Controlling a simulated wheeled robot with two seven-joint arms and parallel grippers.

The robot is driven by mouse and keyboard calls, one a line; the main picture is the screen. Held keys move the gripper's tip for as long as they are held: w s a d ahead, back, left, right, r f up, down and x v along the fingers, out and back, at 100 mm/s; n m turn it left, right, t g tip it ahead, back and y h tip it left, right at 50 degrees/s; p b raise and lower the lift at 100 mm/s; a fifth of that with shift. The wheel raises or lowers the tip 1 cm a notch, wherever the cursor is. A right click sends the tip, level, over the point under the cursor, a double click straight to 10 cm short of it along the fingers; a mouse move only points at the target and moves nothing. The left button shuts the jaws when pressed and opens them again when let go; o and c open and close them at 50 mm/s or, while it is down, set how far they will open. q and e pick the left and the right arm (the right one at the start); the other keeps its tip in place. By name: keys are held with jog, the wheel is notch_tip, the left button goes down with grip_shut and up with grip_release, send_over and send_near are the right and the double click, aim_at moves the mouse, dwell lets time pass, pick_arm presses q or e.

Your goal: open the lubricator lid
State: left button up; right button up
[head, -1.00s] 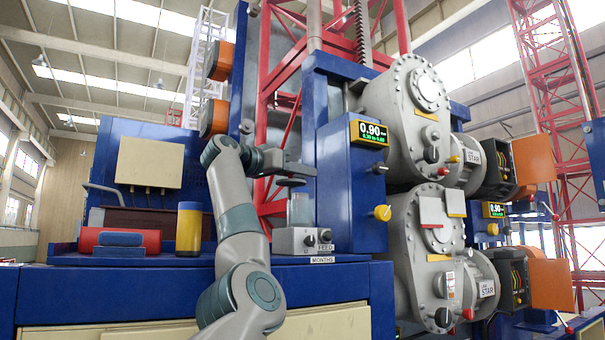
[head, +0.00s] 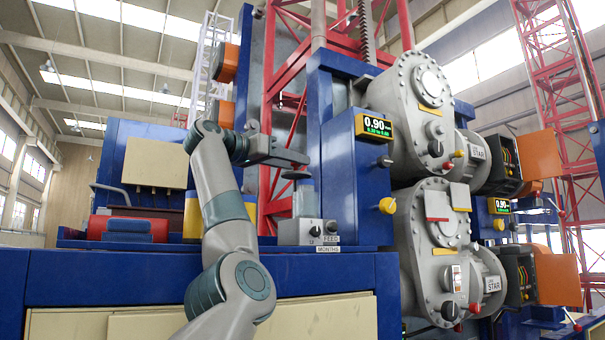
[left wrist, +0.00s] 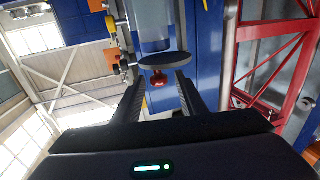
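The lubricator (head: 308,232) is a small grey box with knobs and FEED and MONTHS labels, on the blue cabinet. A clear cylinder (head: 304,200) stands on it, with a dark round lid (head: 296,175) above. The lid also shows in the left wrist view (left wrist: 165,60), as a dark disc just past the fingertips, in front of the cylinder (left wrist: 150,25). My left gripper (head: 300,160) is beside and slightly above the lid in the head view. Its fingers (left wrist: 160,88) are apart with nothing gripped; contact with the lid cannot be told. My right gripper is not in view.
A blue column with a 0.90 display (head: 374,126) and a yellow knob (head: 387,205) stands right of the lubricator. Grey gear housings (head: 435,250) lie farther right. A red cylinder (head: 128,228) lies at left on the cabinet. A red lattice mast stands behind.

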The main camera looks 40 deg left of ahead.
pick_arm(q)
jog(key=s+a+b, duration=0.1)
jog(key=s+b, duration=0.4)
jog(key=s, duration=0.7)
jog(key=shift+a, duration=0.15)
